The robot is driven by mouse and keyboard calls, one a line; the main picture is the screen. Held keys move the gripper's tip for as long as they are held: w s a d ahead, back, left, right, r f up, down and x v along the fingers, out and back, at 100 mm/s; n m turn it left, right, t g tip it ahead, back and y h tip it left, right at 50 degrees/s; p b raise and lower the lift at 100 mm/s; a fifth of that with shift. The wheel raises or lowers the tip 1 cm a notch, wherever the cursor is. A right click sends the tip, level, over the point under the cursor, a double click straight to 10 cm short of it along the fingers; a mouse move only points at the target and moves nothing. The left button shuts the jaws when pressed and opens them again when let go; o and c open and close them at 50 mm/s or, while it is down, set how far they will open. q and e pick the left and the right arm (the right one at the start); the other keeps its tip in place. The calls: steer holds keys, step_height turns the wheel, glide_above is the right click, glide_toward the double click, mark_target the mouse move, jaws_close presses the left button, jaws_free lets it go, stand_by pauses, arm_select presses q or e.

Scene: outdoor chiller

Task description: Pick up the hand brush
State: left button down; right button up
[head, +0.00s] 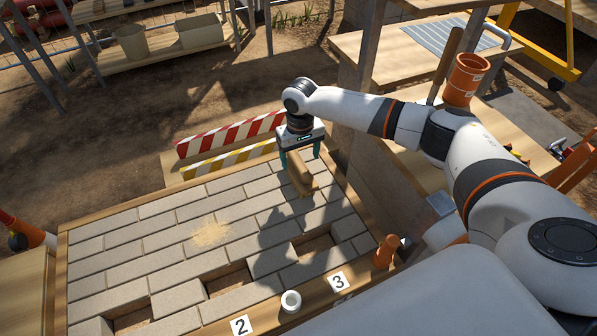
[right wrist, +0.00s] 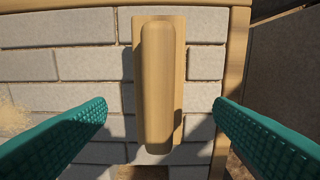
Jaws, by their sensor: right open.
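The hand brush (head: 302,178) shows as a pale wooden piece lying on the paved panel near its far right corner. In the right wrist view the hand brush (right wrist: 159,80) has a long rounded grip on a flat wooden base; no bristles show. My right gripper (head: 300,158) is open above it, pointing down. In the right wrist view its green ribbed fingers lie to the left and right of the brush, with a gap on both sides. I cannot tell how far above it they are. My left gripper is not in view.
The brick paving (head: 160,230) has several open gaps and a small sand patch (head: 211,233). Red-white (head: 230,134) and yellow-white striped boards (head: 228,158) stand behind it. A white ring-shaped piece (head: 291,301) and an orange object (head: 385,251) are at the near edge, by number cards.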

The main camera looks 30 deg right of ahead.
mark_target(299, 161)
steer(key=f, duration=0.5)
steer(key=shift+w+f, duration=0.15)
steer(key=shift+w, duration=0.15)
steer(key=c, duration=1.2)
